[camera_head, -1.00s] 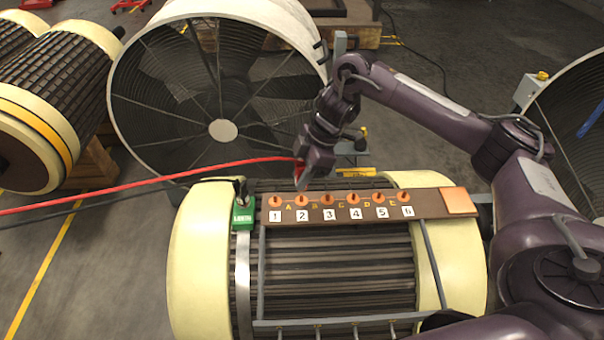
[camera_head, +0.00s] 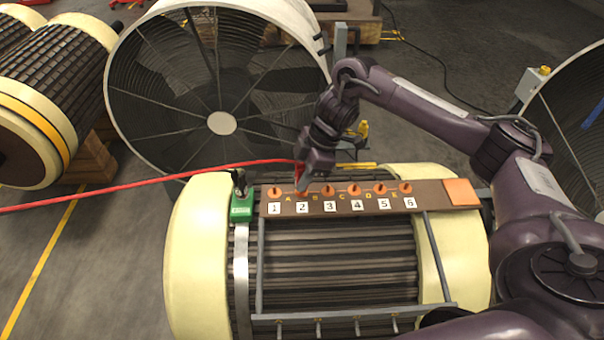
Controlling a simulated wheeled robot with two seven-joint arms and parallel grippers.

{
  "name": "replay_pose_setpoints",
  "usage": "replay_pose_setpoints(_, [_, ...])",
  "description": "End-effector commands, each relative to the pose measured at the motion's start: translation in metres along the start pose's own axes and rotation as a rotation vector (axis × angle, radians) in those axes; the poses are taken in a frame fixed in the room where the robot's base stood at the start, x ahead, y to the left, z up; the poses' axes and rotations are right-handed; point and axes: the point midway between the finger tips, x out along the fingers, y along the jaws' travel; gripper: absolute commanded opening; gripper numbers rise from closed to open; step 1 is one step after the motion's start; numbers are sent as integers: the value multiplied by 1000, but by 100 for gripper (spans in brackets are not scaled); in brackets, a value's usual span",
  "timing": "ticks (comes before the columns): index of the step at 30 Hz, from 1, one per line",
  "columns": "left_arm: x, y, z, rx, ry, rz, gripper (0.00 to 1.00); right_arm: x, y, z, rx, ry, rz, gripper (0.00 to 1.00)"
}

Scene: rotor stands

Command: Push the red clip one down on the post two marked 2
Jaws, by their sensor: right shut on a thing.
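A brown board (camera_head: 432,195) lies across the top of the rotor, with a row of orange posts above white labels 1 to 6. The post two stands above its label 2 (camera_head: 302,207) and is mostly covered by my gripper. My right gripper (camera_head: 301,187) points down at this post and is shut on the red clip (camera_head: 298,172), which is partly hidden by the fingers. A red cable (camera_head: 160,179) runs from the clip to the left. I cannot tell whether the clip touches the post. My left gripper is not in view.
A green clamp (camera_head: 242,207) with a metal strap sits at the board's left end. A large round fan (camera_head: 222,124) stands behind. Neighbouring orange posts 1 (camera_head: 274,192) and 3 (camera_head: 328,192) stand close on both sides. An orange pad (camera_head: 461,192) is at the board's right end.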

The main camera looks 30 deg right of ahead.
Motion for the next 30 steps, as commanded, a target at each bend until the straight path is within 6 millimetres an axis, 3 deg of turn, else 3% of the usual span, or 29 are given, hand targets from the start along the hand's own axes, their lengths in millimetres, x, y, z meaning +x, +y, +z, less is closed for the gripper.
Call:
replay_pose_setpoints(28, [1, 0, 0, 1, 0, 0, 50, 9, 0, 4, 0, 0, -1, 0])
replay_pose_setpoints(29, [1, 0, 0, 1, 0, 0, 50, 9, 0, 4, 0, 0, 0, 27])
replay_pose_setpoints(30, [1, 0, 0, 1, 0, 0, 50, 8, 0, 3, 0, 0, 0, 32])
